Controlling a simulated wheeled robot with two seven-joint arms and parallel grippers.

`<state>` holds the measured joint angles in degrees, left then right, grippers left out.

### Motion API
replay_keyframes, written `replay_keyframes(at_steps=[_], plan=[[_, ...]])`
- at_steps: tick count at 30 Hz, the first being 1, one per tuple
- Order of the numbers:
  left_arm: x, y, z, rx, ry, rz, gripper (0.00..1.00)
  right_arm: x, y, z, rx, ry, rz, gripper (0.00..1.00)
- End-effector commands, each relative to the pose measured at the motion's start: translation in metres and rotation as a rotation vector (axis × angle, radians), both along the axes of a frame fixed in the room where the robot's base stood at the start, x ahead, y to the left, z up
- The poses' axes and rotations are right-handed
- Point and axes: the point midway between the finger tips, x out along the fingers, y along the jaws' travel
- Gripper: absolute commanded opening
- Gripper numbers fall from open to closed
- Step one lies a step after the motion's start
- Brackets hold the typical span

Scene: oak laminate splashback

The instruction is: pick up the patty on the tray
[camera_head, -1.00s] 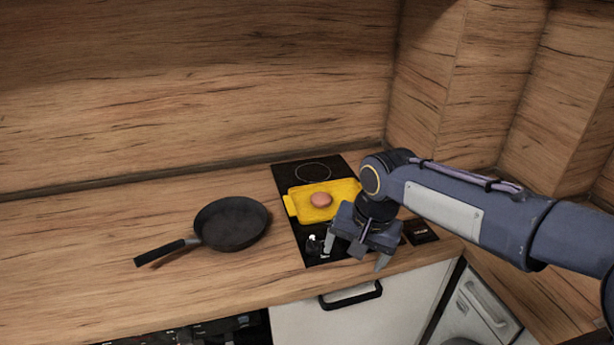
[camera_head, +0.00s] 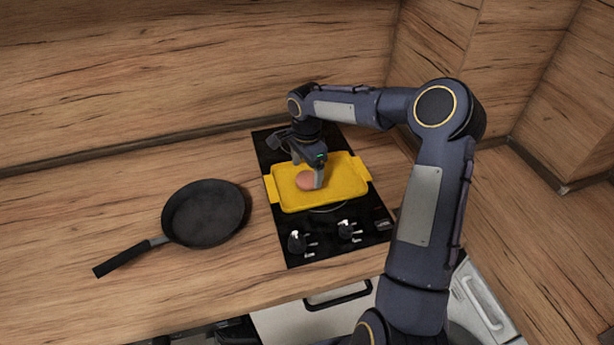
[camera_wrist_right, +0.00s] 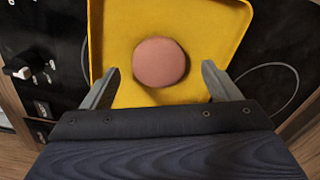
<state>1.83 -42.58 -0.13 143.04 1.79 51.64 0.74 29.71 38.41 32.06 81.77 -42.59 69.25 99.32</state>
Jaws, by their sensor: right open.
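The patty (camera_head: 306,181) is a round pinkish-brown disc lying on the yellow tray (camera_head: 345,187). The tray sits on the black cooktop. My right gripper (camera_head: 308,172) is over the tray, pointing down at the patty, and partly covers it in the head view. In the right wrist view the patty (camera_wrist_right: 160,62) lies on the yellow tray (camera_wrist_right: 215,30) ahead of and between the two spread fingers (camera_wrist_right: 160,82), with a gap on each side. The gripper is open and empty. My left gripper is not in view.
The black cooktop (camera_head: 285,225) has knobs (camera_head: 297,241) along its front. A dark frying pan (camera_head: 205,213) stands on the wooden counter (camera_head: 60,220) to the left, handle toward the front left. The wooden splashback (camera_head: 180,70) rises behind. Counter left of the pan is clear.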

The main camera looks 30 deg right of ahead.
Motion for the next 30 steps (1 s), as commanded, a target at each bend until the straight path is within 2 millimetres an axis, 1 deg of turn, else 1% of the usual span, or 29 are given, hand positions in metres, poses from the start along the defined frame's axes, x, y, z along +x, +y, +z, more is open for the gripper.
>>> replay_keyframes(at_steps=[1, 3, 6, 13, 14, 24, 25, 30], plan=[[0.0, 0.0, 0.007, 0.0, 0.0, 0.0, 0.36, -0.002, 0.001, -0.006, 0.004, 0.005, 0.002, 0.83], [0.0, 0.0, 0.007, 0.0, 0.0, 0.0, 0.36, -0.001, 0.001, -0.016, 0.002, 0.003, 0.001, 0.83], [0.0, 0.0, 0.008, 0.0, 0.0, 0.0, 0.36, -0.001, 0.002, -0.024, 0.002, 0.001, 0.002, 0.83], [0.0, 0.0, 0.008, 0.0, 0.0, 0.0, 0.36, -0.001, 0.001, -0.026, 0.0, -0.001, 0.002, 0.83], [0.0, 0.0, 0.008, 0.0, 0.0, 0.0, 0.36, -0.001, 0.001, -0.026, 0.0, -0.001, 0.002, 0.81], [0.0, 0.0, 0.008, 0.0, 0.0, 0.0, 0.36, -0.001, 0.001, -0.026, 0.0, -0.001, 0.002, 0.37], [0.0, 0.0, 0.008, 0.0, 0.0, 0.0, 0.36, -0.001, 0.001, -0.026, 0.0, -0.001, 0.002, 0.33], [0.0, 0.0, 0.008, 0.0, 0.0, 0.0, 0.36, -0.001, 0.001, -0.025, 0.0, -0.001, 0.002, 0.33]])
